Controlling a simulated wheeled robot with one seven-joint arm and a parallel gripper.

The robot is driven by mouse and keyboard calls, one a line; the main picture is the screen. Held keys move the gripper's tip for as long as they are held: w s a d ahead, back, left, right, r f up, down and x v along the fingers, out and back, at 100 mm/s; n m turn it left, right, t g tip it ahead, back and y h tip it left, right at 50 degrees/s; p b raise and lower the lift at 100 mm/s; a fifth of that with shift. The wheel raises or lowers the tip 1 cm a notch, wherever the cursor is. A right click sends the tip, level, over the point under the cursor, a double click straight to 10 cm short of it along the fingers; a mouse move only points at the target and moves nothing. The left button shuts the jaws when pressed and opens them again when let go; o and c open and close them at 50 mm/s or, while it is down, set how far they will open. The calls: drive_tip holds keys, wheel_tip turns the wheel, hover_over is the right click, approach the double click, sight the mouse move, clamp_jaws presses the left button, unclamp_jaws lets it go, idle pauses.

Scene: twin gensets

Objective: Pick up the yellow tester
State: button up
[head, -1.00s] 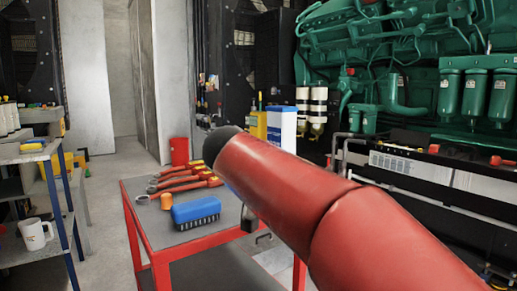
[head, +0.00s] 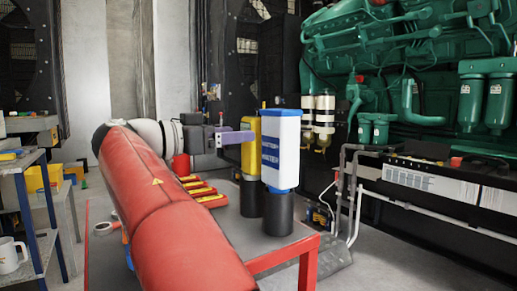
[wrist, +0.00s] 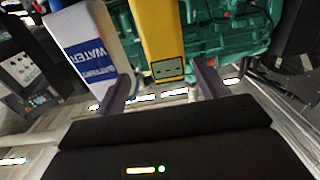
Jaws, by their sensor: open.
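The yellow tester (head: 249,158) stands upright in a black holder (head: 251,198) on the red-framed table, just left of and partly behind the white and blue battery water bottle (head: 281,150). My gripper (head: 232,137) is level with the tester's upper part, its purple finger reaching it from the left. In the wrist view the fingers (wrist: 163,72) are spread, with the yellow tester (wrist: 157,35) between and beyond them. The bottle (wrist: 90,48) is close beside the left finger. Contact with the tester cannot be told.
The red-framed table (head: 285,254) also holds red-and-yellow tools (head: 203,190), partly hidden by my arm. The bottle sits in a second black holder (head: 278,213). A blue-legged shelf with a white mug (head: 10,257) is at left. The green genset (head: 400,50) is behind at right.

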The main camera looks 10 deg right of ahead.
drive_tip(key=x, duration=0.5)
drive_tip(key=w+x, duration=0.1)
drive_tip(key=x, duration=0.2)
drive_tip(key=shift+a+r+p, duration=0.2)
drive_tip(key=shift+r+p, duration=0.1)
drive_tip(key=shift+p, duration=0.1)
drive_tip(key=c, duration=1.2)
drive_tip(key=shift+o, duration=0.2)
drive_tip(key=shift+r, duration=0.1)
wheel_tip(320, 180, up, 12)
drive_tip(key=p, duration=0.6)
